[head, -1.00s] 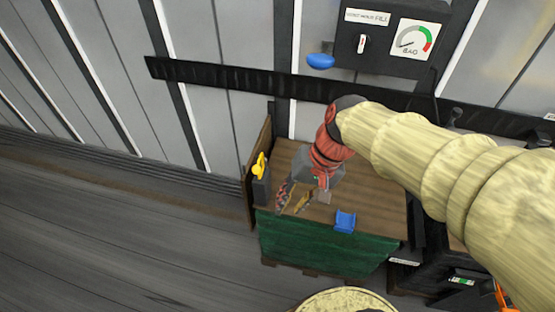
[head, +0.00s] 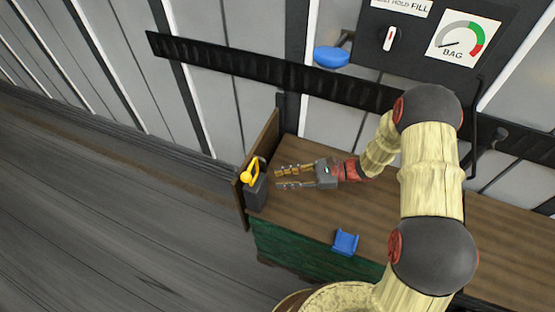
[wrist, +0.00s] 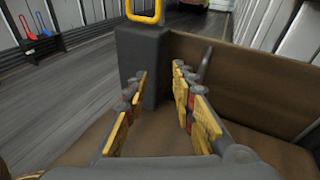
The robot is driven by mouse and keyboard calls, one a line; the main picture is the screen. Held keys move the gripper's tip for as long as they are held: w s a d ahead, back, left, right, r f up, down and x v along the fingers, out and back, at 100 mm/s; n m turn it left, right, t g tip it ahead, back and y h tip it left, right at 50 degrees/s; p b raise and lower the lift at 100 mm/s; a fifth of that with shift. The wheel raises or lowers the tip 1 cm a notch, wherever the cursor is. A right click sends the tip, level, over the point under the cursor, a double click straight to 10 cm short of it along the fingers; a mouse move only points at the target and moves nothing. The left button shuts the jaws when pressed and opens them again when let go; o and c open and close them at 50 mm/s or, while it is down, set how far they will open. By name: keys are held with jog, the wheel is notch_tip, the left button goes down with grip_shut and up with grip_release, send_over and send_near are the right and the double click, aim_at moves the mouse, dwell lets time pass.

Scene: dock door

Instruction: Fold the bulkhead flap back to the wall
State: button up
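A brown wooden upright panel (head: 262,150), which looks like the bulkhead flap, stands at the bench's left end, reaching out from the wall. It also shows at the right in the wrist view (wrist: 245,82). At its front end is a dark block (head: 256,195) with a yellow loop handle (head: 250,172) on top; both appear in the wrist view as the dark block (wrist: 140,65) and yellow loop (wrist: 131,10). My gripper (head: 276,178) is open and empty above the bench top, pointing left at the block and panel, apart from both. Its fingers (wrist: 160,80) are spread in the wrist view.
The wooden bench top (head: 310,215) carries a blue cradle (head: 345,241) at its front edge. A dark rail (head: 260,80) runs along the wall. Above are a blue knob (head: 331,57) and a gauge panel (head: 462,43). The grey floor (head: 120,210) at left is clear.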

aim_at(265, 166)
jog(key=w+f+m+t, duration=0.1)
jog(key=w+f+m+t+y, duration=0.1)
jog(key=w, duration=0.1)
jog(key=w+f+m+t+y, duration=0.1)
jog(key=w, duration=0.1)
jog(key=shift+w+d+m+t, duration=0.15)
jog(key=shift+w+m+t, duration=0.05)
jog(key=shift+m+t, duration=0.2)
jog(key=a, duration=0.2)
jog(key=a+b, duration=0.1)
jog(key=a, duration=0.2)
jog(key=w+a+b, duration=0.1)
jog(key=a, duration=0.1)
jog(key=shift+a+r, duration=0.15)
jog(key=shift+a, duration=0.15)
jog(key=shift+c, duration=1.2)
jog(key=c, duration=0.4)
grip_shut()
